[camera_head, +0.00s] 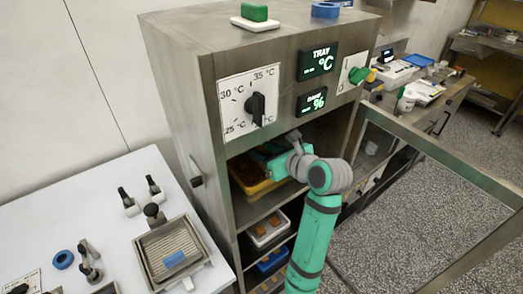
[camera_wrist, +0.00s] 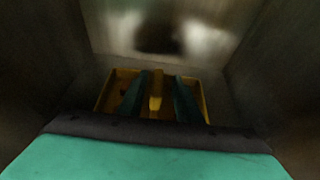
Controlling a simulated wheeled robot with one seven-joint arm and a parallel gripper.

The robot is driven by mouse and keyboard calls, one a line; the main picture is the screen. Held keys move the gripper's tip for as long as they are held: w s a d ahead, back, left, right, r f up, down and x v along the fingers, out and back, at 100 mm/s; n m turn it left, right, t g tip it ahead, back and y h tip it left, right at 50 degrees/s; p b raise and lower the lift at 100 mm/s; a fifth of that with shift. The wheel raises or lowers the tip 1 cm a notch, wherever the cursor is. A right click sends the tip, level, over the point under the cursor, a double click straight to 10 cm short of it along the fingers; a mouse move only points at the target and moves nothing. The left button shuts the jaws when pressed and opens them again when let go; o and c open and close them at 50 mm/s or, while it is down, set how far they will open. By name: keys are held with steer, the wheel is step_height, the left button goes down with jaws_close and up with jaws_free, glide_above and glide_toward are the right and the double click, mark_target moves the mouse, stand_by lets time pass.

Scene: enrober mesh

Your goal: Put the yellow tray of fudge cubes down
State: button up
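The yellow tray (camera_head: 239,186) is inside the steel cabinet, at the level of its upper compartment, with brown fudge in it. In the wrist view the tray (camera_wrist: 205,107) lies straight ahead, dim and partly covered by my gripper. My gripper (camera_wrist: 161,76) reaches in over the tray, its two green fingers on either side of a narrow yellow upright piece (camera_wrist: 156,92). A gap shows at the right finger, but the dark picture does not tell whether they grip it. The tray's underside is hidden, so I cannot tell whether it rests on the shelf.
Cabinet walls stand close on both sides of my gripper. Below are a white tray (camera_head: 256,240) with brown pieces and a blue tray (camera_head: 264,269). The cabinet's framed door (camera_head: 440,150) hangs open at right. A white table (camera_head: 90,206) with a metal mesh tray (camera_head: 146,262) stands at left.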

steer(key=v, duration=1.1)
steer(key=shift+s, duration=0.15)
steer(key=shift+s+d+f, duration=0.1)
steer(key=shift+d, duration=0.05)
